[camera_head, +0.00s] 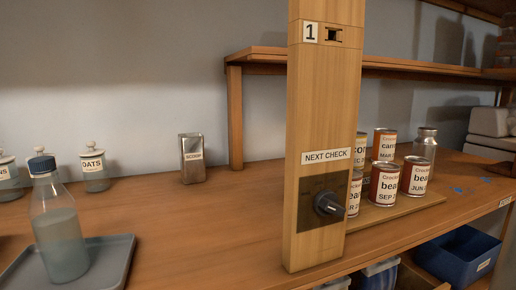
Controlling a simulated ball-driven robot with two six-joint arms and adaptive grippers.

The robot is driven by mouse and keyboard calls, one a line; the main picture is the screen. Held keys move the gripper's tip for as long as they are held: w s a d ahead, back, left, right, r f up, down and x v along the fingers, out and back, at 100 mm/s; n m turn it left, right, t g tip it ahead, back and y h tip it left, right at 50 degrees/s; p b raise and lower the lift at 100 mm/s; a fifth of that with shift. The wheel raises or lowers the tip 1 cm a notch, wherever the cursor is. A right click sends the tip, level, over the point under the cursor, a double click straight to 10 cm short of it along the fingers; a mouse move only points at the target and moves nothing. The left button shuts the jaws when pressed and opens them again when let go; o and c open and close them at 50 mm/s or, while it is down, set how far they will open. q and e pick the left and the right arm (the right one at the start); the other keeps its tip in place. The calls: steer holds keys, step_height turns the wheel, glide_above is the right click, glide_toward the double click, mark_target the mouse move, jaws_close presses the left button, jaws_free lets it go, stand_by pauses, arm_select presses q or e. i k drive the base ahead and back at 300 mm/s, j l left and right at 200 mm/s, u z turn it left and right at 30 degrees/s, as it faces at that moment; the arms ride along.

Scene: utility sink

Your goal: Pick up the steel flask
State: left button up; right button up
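Neither of my grippers is in view.
A wooden post (322,100) with a dark knob (328,204) rises in front of the counter (200,225), hiding part of the can group. A clear bottle (58,235) stands on a grey tray (118,262). A SCOOP container (192,160) stands mid-counter. A blue bin (462,258) sits below.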

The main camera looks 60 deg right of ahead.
mark_target(426, 144)
steer(key=z, duration=2.8)
steer(key=i+l, duration=0.5)
steer(key=l, duration=0.15)
steer(key=i+l+u, duration=0.2)
steer(key=u, duration=0.25)
steer(key=i+l+u, duration=0.1)
steer(key=l+u, duration=0.3)
steer(key=i+l+u, duration=0.1)
steer(key=l+u, duration=0.35)
steer(key=j, duration=0.1)
